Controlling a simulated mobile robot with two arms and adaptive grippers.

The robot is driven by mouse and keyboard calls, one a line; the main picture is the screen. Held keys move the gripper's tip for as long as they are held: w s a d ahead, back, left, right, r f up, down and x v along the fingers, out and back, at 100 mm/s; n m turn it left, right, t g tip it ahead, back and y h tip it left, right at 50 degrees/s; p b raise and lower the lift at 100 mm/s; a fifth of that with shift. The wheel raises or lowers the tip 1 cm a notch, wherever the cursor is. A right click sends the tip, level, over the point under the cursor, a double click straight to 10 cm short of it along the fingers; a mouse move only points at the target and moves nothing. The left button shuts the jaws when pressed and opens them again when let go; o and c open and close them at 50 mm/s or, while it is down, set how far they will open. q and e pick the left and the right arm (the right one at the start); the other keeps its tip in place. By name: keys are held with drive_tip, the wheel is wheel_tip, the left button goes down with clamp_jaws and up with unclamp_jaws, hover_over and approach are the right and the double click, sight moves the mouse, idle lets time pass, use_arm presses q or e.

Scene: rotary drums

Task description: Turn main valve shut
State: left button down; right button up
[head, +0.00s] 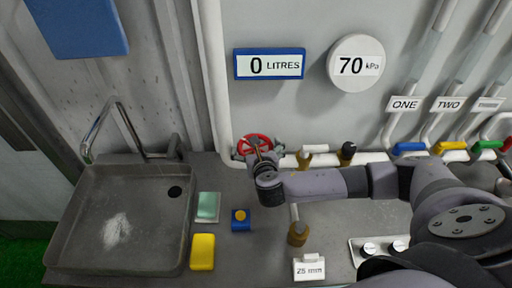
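The main valve appears to be the red wheel (243,143) on the white pipe at the foot of the back wall, in the middle of the head view. My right arm reaches in from the right, and my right gripper (258,151) is at the wheel, covering its middle and lower right. The fingers are small and dark against the wheel. I cannot tell whether they touch it or are closed on it. My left gripper is out of view.
A steel sink (72,215) is at the left. A green block (208,207), a yellow block (202,252) and a blue box (241,219) lie on the counter. Gauges read "0 LITRES" (269,64) and "70 kPa" (356,64). Brass-coloured fittings (298,235) stand near my arm. Coloured valve handles (409,148) line the right.

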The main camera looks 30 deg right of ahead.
drive_tip(key=v, duration=1.2)
drive_tip(key=shift+s+f, duration=0.1)
